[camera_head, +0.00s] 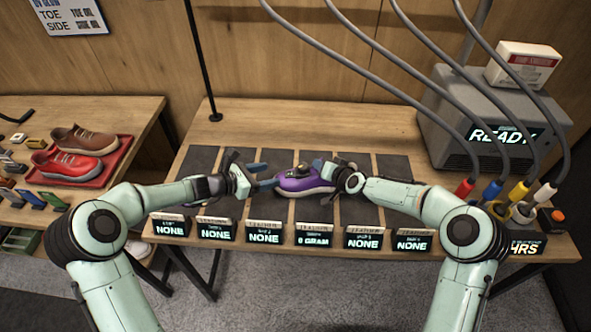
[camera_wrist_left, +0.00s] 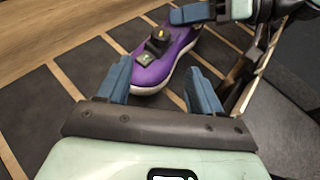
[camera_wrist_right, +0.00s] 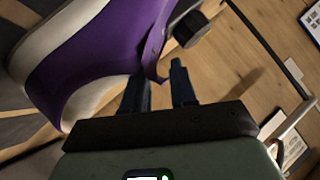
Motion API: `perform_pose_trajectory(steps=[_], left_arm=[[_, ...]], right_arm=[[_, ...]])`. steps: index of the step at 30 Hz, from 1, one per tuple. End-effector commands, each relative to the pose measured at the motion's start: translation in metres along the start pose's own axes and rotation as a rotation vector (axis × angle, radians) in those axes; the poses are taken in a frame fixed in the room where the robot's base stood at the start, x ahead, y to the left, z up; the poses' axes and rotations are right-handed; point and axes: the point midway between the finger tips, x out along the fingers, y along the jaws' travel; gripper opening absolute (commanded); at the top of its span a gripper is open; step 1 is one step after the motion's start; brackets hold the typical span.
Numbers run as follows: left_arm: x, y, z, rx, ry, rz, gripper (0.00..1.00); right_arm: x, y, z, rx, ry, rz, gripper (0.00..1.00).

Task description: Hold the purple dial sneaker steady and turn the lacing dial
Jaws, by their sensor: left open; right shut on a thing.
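The purple dial sneaker (camera_head: 300,183), with a white sole, sits upright on the dark strips in the middle of the table. Its dark lacing dial (camera_wrist_left: 158,40) with a yellow mark rises from the top of the shoe; it also shows in the right wrist view (camera_wrist_right: 190,28). My right gripper (camera_wrist_right: 160,82) is shut on the sneaker's collar edge, at the shoe's right end in the head view. My left gripper (camera_head: 262,174) is open at the toe side, its fingers apart. In the left wrist view the sneaker (camera_wrist_left: 155,76) lies just ahead between those fingers, with no clear contact.
Several small displays (camera_head: 313,240) line the table's front edge. A grey machine (camera_head: 470,110) reading READY stands at the right, with cables and coloured plugs in front. At the left, a side table holds a red tray (camera_head: 115,165) with red and brown shoes. The table behind the sneaker is clear.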

Motion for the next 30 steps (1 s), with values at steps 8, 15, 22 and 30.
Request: perform_pose_trajectory(steps=[8,15,22,30], left_arm=[[0.047,-0.002,0.000,-0.001,-0.001,-0.006,0.66],[0.092,-0.002,0.000,0.000,-0.001,-0.005,0.66],[0.114,-0.001,0.000,-0.001,0.000,-0.002,0.66],[0.117,-0.001,0.000,0.000,0.000,-0.002,0.66]], right_arm=[[0.000,0.001,0.000,0.001,0.000,0.002,0.00],[0.000,0.001,0.000,0.001,0.001,0.002,0.00],[0.000,0.001,0.000,0.001,0.001,0.002,0.00],[0.000,0.001,0.000,0.001,0.001,0.002,0.00]])
